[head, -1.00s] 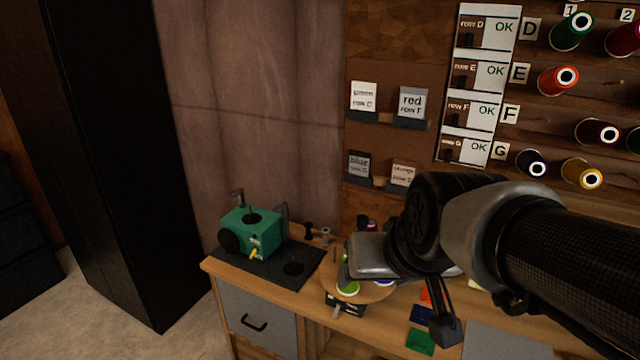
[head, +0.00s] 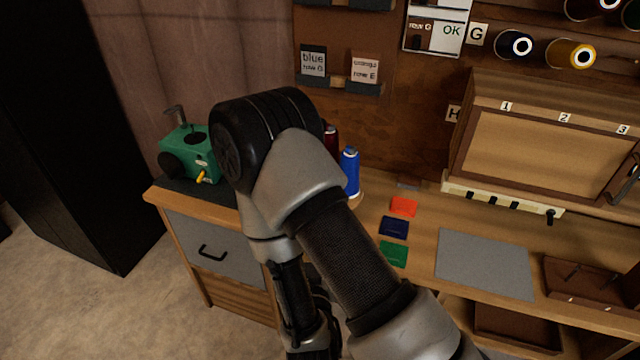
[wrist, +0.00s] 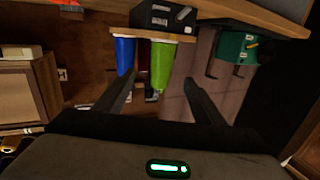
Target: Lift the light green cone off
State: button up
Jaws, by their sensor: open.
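The light green cone (wrist: 162,66) shows in the wrist view, which is upside down, standing on the wooden turntable (wrist: 180,38). A blue cone (wrist: 124,55) stands beside it, to the left in that view. My gripper (wrist: 160,82) is open. Its two fingers point toward the light green cone, which appears between them; I cannot tell how far off it is. In the head view my arm hides the light green cone and most of the turntable; the blue cone (head: 350,172) and a dark red cone (head: 331,138) show behind the arm.
A green machine (head: 189,152) stands on the bench's left end. Orange, navy and green cards (head: 393,254) and a grey mat (head: 486,264) lie right of my arm. A wooden cabinet (head: 545,150) stands at the back right. Spools sit on the wall above.

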jog(key=shift+n+t, duration=0.3)
jog(key=shift+w+a+f+b, duration=0.15)
jog(key=shift+w+b, duration=1.15)
jog(key=shift+w, duration=1.45)
jog(key=shift+w+a+r+b, duration=0.15)
jog(key=shift+w+b, duration=1.15)
jog(key=shift+w, duration=1.4)
jog(key=shift+w+a+f+b, duration=0.15)
jog(key=shift+w+b, duration=1.15)
jog(key=shift+w, duration=1.45)
jog(key=c, duration=1.2)
jog(key=shift+o, duration=0.2)
